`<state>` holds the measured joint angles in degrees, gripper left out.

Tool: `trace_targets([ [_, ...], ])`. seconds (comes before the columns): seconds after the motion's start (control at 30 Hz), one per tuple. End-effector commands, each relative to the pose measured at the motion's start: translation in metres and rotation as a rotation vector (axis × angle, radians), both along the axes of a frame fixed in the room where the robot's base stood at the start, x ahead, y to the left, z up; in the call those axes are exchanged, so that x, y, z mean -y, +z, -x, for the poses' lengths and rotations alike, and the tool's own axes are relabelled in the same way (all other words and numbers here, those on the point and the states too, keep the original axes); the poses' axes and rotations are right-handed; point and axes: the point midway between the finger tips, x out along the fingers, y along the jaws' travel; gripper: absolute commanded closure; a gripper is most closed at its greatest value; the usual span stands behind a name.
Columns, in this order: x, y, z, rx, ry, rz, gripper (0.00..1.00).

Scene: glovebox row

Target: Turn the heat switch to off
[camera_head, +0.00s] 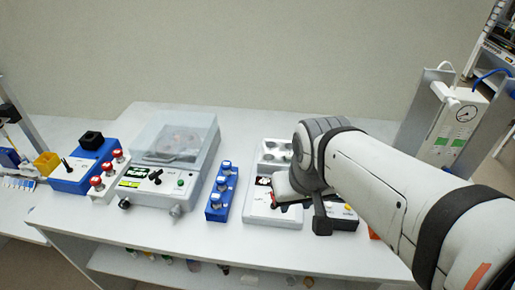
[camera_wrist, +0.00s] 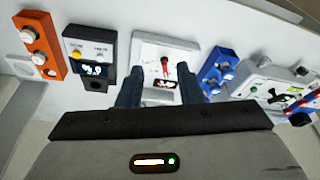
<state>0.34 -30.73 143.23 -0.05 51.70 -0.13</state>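A white device (camera_head: 272,216) stands on the bench under my gripper in the head view. It also shows in the wrist view (camera_wrist: 143,48), centred ahead of the gripper. On its top is a red switch lever (camera_wrist: 165,66), probably the heat switch, above a small dark display (camera_wrist: 166,84) with reddish digits. I cannot read its label or setting. My gripper (camera_wrist: 160,78) is open and empty, its two dark fingers on either side of the display and below the lever in the picture. In the head view my arm and gripper (camera_head: 298,208) hide part of the device.
A blue rack (camera_head: 222,192) and a clear-lidded machine (camera_head: 175,150) stand left of the device. A dark box with a yellow knob (camera_wrist: 76,55) and an orange rack (camera_wrist: 40,45) stand on its other side. The bench front strip (camera_head: 130,235) is mostly clear.

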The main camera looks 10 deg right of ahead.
Motion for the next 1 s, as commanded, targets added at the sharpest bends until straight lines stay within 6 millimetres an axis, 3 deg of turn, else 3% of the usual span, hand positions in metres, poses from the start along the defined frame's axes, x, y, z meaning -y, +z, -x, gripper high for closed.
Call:
trace_targets([
  [0.23,0.000,0.000,-0.001,-0.003,0.001,0.000,0.67],
  [0.37,0.000,-0.003,-0.015,-0.031,0.008,0.001,0.67],
  [0.43,-0.009,-0.007,-0.030,-0.061,0.011,0.003,0.67],
  [0.8,-0.011,-0.051,-0.124,-0.235,0.068,0.009,0.67],
  [1.0,-0.011,-0.067,-0.145,-0.274,0.080,0.008,0.67],
])
